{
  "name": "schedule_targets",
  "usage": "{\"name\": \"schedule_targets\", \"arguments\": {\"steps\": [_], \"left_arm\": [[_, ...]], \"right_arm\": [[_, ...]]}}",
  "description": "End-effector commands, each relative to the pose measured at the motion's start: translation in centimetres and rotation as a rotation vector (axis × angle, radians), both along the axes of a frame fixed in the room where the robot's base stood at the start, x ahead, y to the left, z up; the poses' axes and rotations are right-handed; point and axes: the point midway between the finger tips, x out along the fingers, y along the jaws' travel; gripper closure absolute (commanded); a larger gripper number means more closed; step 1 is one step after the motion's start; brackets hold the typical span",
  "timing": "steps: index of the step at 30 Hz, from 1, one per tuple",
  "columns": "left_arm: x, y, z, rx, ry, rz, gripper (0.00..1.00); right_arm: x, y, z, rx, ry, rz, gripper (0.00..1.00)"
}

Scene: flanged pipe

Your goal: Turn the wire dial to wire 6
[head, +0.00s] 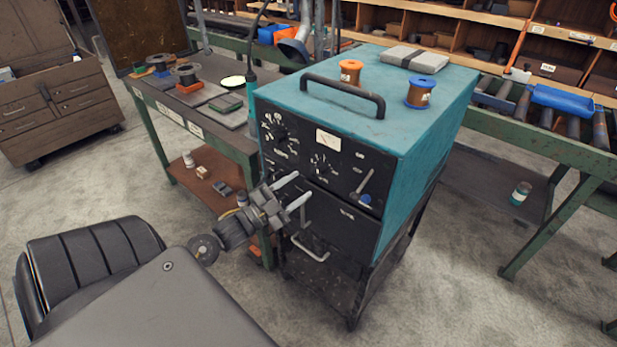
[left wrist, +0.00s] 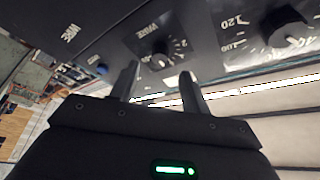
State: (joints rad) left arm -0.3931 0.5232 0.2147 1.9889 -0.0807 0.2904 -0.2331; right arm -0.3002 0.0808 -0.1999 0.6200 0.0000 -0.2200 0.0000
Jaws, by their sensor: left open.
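The teal machine (head: 440,105) has a black front panel with dials. The wire dial (head: 322,166) is a small black knob at the panel's middle; it also shows in the left wrist view (left wrist: 160,59), under the label WIRE. Its numbers are small and I cannot tell which one it points at. My left gripper (head: 304,184) is open and empty, in front of the panel, a little below the wire dial. In the left wrist view its fingers (left wrist: 160,72) point at the panel, with the dial showing between the tips and apparently untouched. My right gripper is out of view.
A handle (head: 345,92) and two wire spools (head: 420,92) are on top.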

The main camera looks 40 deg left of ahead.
Motion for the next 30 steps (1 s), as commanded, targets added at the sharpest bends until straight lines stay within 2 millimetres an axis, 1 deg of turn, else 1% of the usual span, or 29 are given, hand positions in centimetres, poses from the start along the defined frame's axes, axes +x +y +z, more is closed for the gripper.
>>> {"name": "schedule_targets", "arguments": {"steps": [1,3,6,10,15,30], "left_arm": [[-1.0,0.3,-0.7,0.002,0.002,0.000,0.54],[-2.2,0.6,-1.0,0.002,0.003,0.001,0.54],[-3.5,0.9,-1.3,0.000,0.001,0.000,0.54],[-4.6,1.2,-1.4,0.000,0.001,-0.001,0.54],[-5.0,1.4,-1.4,0.000,-0.001,-0.001,0.54],[-5.0,1.4,-1.4,-0.002,-0.001,-0.001,0.54]], "right_arm": [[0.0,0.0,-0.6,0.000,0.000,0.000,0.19],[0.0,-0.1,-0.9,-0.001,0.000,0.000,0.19],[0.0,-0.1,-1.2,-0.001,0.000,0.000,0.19],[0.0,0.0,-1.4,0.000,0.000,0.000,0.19],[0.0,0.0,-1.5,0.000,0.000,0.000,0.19],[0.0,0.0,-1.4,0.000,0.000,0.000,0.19]]}}
